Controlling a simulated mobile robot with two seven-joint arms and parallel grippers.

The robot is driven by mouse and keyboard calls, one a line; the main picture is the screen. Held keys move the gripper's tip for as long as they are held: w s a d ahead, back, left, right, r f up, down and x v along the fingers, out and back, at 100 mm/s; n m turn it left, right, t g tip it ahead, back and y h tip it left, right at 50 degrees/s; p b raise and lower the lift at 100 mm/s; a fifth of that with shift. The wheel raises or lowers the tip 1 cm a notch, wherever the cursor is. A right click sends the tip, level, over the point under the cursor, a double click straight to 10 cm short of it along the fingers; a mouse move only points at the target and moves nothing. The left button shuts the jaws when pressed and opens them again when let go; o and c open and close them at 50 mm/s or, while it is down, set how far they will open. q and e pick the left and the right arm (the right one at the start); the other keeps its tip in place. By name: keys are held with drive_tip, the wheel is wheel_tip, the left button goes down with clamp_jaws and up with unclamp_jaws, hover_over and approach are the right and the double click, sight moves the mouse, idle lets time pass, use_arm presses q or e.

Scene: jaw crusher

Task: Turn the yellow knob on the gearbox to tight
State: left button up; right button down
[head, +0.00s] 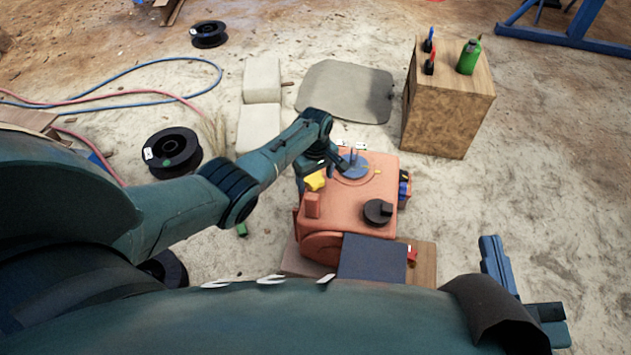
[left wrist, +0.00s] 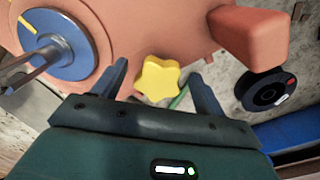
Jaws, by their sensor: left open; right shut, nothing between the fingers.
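The orange gearbox (head: 338,215) stands on a wooden board in the middle of the head view. Its yellow star-shaped knob (head: 315,181) is on the left side. In the left wrist view the knob (left wrist: 158,79) shows between the two fingers of my left gripper (left wrist: 159,68), with gaps on both sides. My left gripper also shows at the gearbox's upper left in the head view (head: 327,166). It is open and holds nothing. My right gripper (head: 496,262) is partly in view at the lower right, shut and empty, away from the gearbox.
A blue disc with a rod (head: 354,166) and a black round knob (head: 378,212) sit on the gearbox top. A wooden box (head: 440,125) with a green bottle (head: 469,57) stands behind. Black spools (head: 172,152) and hoses lie at left.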

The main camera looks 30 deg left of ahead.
use_arm(q)
drive_tip(key=c, duration=1)
